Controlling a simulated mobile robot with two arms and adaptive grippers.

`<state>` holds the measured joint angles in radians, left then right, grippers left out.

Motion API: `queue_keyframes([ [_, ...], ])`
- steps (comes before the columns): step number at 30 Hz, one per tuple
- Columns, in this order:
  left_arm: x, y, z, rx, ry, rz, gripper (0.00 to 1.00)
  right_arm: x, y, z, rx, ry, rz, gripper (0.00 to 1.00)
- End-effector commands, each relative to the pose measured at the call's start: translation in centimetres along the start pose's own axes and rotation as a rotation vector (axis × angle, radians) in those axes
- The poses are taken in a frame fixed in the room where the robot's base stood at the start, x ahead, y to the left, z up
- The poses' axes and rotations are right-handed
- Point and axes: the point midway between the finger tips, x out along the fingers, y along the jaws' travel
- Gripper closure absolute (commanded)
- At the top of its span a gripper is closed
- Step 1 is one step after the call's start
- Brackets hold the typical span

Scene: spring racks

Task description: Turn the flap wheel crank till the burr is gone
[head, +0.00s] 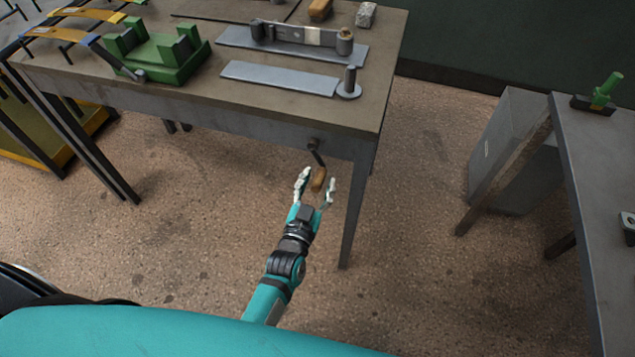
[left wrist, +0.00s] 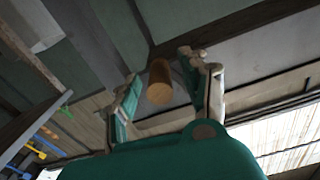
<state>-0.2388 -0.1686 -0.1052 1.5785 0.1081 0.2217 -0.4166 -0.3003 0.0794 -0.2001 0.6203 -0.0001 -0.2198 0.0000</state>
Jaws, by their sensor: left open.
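The crank (head: 313,145) hangs from the front edge of the workbench, with a dark arm and a wooden handle (head: 319,182) at its lower end. My left gripper (head: 317,177) is open, with its fingers on either side of the handle. In the left wrist view the wooden handle (left wrist: 160,88) stands between the two spread fingers, with gaps visible beside it. On the bench top lie a grey plate with an upright pin on a round disc (head: 348,89) and a clamped bar fixture (head: 300,37). I cannot make out the flap wheel or a burr. My right gripper is not in view.
The workbench (head: 230,115) also carries a green vise-like fixture (head: 163,58), a wooden block (head: 319,10) and a grey block (head: 366,15). A bench leg (head: 357,215) stands right of my gripper. A second table (head: 590,160) and a grey cabinet (head: 515,150) are at right. Open floor lies between.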

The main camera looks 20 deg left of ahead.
Motion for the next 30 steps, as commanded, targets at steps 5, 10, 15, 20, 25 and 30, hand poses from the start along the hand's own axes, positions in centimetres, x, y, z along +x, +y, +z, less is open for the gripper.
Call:
queue_keyframes([
  [5,0.08,-0.01,0.02,0.0,-0.001,0.0,0.54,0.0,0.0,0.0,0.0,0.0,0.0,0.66],
  [10,0.06,-0.01,0.01,0.0,0.0,0.0,0.66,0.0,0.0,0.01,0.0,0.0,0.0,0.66],
  [15,0.05,-0.01,0.0,0.0,0.0,0.0,0.88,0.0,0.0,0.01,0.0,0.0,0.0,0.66],
  [20,0.05,-0.01,-0.01,0.0,0.0,0.0,1.0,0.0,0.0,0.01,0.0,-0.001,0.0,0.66],
  [25,0.04,-0.02,-0.01,0.0,0.001,0.0,1.0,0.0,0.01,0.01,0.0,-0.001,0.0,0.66],
  [30,0.04,-0.12,-0.05,-0.005,0.001,0.0,1.0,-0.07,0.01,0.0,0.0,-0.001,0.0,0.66],
])
